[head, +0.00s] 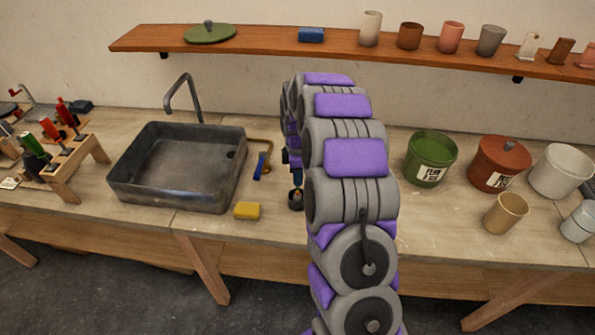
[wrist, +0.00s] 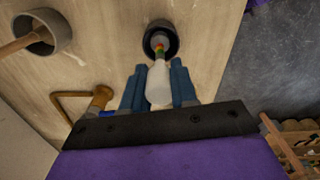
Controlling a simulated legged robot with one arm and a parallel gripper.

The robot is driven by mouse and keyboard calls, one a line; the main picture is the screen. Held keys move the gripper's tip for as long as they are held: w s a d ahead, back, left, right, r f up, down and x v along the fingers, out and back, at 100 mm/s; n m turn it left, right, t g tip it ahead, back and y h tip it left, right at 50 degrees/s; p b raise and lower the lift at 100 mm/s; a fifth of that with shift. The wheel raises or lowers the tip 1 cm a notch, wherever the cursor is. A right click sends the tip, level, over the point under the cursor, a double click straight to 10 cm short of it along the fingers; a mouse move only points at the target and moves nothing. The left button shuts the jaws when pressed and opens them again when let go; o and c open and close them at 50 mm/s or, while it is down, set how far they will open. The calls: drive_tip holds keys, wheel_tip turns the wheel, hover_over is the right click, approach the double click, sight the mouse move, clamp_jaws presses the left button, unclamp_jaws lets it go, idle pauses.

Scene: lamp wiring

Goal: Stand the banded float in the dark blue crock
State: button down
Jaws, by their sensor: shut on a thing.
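The banded float (wrist: 161,75) has a white body and a thin stem with green, yellow and red bands. My gripper (wrist: 158,85) has blue fingers on either side of the white body and is shut on it. The dark crock (wrist: 174,37), looking almost black-blue, stands beyond the fingertips in the wrist view. The float's stem end overlaps the crock's mouth; I cannot tell how deep it is. In the head view the crock (head: 296,205) stands on the bench left of my arm, with the float (head: 297,179) upright above or in it. My gripper is mostly hidden there.
A grey crock (wrist: 36,48) with a wooden stick stands at the wrist view's upper left. A metal sink (head: 178,170), a yellow sponge (head: 247,210) and a blue-ended brass hook (head: 262,160) are to the left. A green pot (head: 430,170) and other pots stand right.

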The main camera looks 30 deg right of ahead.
drive_tip(key=shift+f, duration=0.55)
idle(0.6)
drive_tip(key=c, duration=0.8)
unclamp_jaws()
drive_tip(key=shift+r, duration=0.1)
